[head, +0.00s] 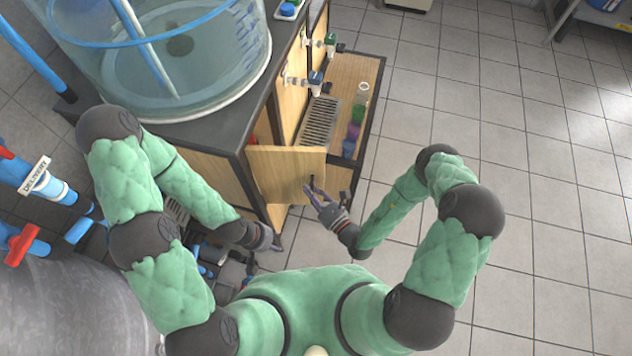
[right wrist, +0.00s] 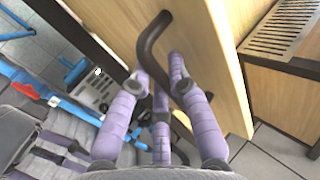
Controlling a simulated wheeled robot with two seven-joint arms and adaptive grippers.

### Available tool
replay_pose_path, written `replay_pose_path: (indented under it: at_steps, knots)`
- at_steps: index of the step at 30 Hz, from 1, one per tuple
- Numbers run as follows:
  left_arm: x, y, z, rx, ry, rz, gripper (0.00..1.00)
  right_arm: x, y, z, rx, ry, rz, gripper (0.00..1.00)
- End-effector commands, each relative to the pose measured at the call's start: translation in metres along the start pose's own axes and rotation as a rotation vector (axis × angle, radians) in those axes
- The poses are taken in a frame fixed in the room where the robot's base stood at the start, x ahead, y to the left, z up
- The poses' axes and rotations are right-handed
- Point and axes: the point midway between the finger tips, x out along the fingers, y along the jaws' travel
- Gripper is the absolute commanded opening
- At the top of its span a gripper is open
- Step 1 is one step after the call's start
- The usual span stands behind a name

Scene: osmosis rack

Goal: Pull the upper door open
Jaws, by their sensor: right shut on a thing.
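The upper door (head: 285,172) is a light wooden panel at the near end of the cabinet, standing swung out from the cabinet front. In the right wrist view the door (right wrist: 210,55) fills the upper middle. Its dark curved handle (right wrist: 148,42) passes between my right gripper's purple fingers (right wrist: 160,85). My right gripper (head: 314,190) is shut on the handle at the door's outer edge in the head view. My left gripper (head: 272,243) hangs low, left of the door and apart from it; its fingers are too small to read.
A dark-topped cabinet carries a big clear water tank (head: 170,50). A drip grate (head: 319,122) and a low shelf with coloured bottles (head: 353,130) are beyond the door. Blue pipes (head: 30,175) and a grey tank (head: 75,300) are at left. Tiled floor (head: 500,130) is clear at right.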

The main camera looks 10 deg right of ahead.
Motion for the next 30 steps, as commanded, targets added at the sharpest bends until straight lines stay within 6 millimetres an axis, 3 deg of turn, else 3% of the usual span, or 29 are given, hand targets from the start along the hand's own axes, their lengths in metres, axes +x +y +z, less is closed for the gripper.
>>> replay_pose_path:
  at_steps: [9, 25, 26, 27, 28, 30]
  knots:
    - [-0.007, 0.003, 0.000, 0.000, 0.000, 0.000, 0.40, -0.009, 0.019, 0.001, 0.001, -0.002, 0.025, 0.00]
    - [-0.008, 0.003, 0.000, 0.000, 0.000, 0.000, 0.40, -0.009, 0.022, 0.001, 0.001, -0.003, 0.029, 0.00]
    - [-0.008, 0.003, 0.000, 0.000, 0.000, 0.000, 0.40, -0.009, 0.022, 0.001, 0.001, -0.003, 0.029, 0.24]
    - [-0.008, 0.003, 0.000, 0.000, 0.000, 0.000, 0.40, -0.009, 0.022, 0.001, 0.001, -0.003, 0.028, 0.35]
    - [-0.008, 0.003, 0.000, 0.000, 0.000, 0.000, 0.40, -0.009, 0.022, 0.001, 0.001, -0.002, 0.028, 0.43]
    - [-0.008, 0.003, 0.000, 0.000, 0.000, 0.000, 0.40, -0.010, 0.021, 0.001, 0.001, -0.002, 0.026, 0.43]
